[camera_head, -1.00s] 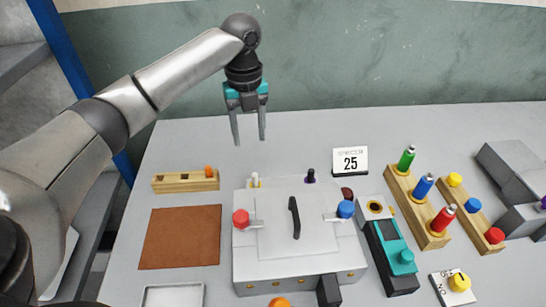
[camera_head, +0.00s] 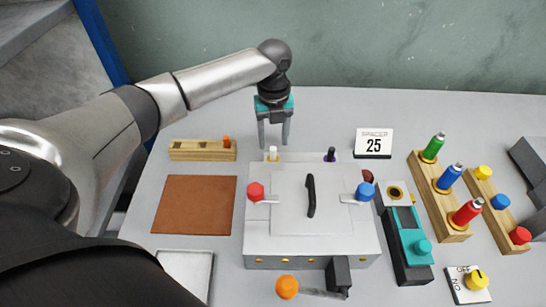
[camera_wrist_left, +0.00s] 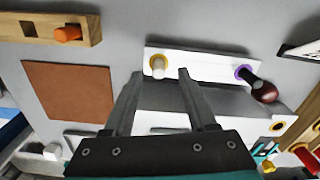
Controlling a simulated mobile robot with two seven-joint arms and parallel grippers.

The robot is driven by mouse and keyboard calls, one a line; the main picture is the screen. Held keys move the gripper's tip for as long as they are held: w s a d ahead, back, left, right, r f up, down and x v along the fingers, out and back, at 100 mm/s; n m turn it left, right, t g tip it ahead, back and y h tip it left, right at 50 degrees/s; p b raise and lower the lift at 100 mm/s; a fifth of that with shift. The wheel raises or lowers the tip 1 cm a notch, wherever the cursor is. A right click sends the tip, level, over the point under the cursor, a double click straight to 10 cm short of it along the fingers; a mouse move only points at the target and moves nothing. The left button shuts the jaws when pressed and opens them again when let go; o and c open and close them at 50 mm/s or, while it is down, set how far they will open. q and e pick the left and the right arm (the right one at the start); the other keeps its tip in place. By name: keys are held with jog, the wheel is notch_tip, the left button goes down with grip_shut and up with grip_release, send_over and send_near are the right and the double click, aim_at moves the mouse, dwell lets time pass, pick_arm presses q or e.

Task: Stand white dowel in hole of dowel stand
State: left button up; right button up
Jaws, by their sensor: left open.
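The white dowel (camera_head: 272,154) stands upright in a yellow-ringed hole of a white strip behind the press. In the left wrist view the white dowel (camera_wrist_left: 158,67) appears between the fingertips, with space on both sides. My left gripper (camera_head: 274,145) is open, pointing down close to the dowel; the fingers look apart from it. It also shows in the left wrist view (camera_wrist_left: 160,75). A wooden block with holes (camera_head: 188,151), seemingly the dowel stand, lies to the left and holds an orange dowel (camera_head: 227,142) at its right end. My right gripper is out of view.
The grey press (camera_head: 285,235) with red and blue knobs stands in front of the strip. A dark knobbed pin (camera_head: 331,154) stands at the strip's right. A "25" sign (camera_head: 374,143) is further right. A brown mat (camera_head: 194,205) lies in front of the wooden block.

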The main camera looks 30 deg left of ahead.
aim_at(273, 148)
pick_arm(q)
jog(key=f, duration=0.3)
jog(key=shift+s+f, duration=0.2)
jog(key=shift+f, duration=0.1)
jog(key=shift+r, duration=0.1)
grip_shut()
dwell(0.3)
